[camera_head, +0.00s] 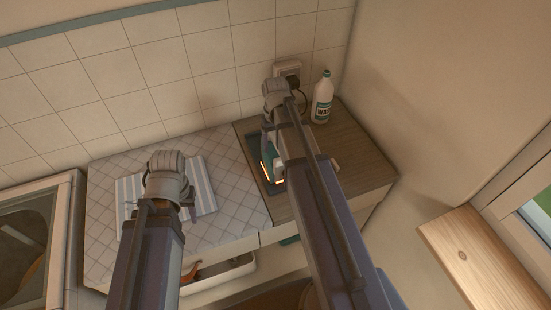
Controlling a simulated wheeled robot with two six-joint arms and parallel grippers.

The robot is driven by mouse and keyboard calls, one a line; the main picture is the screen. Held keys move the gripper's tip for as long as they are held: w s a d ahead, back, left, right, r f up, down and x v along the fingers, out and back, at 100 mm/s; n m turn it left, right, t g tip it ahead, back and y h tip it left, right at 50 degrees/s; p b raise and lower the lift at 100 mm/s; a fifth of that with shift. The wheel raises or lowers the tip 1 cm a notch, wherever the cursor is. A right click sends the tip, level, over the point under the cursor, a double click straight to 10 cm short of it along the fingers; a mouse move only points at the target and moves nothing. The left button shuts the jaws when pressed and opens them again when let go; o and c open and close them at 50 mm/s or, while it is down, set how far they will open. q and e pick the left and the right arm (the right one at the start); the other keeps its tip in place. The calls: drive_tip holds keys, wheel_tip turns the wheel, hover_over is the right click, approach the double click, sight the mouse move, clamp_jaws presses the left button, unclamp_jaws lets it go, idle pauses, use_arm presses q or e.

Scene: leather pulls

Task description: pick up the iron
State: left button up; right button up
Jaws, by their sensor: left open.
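The iron (278,162) seems to be the pale and teal shape on the wooden top, near small orange glowing strips; my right arm covers much of it. My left gripper (165,192) is over the striped cloth on the quilted pad, to the left of the iron and apart from it. It is open, and its own wrist and arm hide most of its fingers. My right gripper (268,138) is at the iron's left side, largely hidden under its wrist. I cannot tell whether it touches the iron.
A white bottle (322,100) with a teal cap stands at the back right. A wall socket (287,70) with a black plug is behind my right wrist. The striped cloth (203,193) lies on the quilted pad (105,250). An open drawer (228,272) juts out below.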

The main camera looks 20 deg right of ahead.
drive_tip(key=shift+f, duration=0.25)
clamp_jaws()
idle(0.7)
idle(0.8)
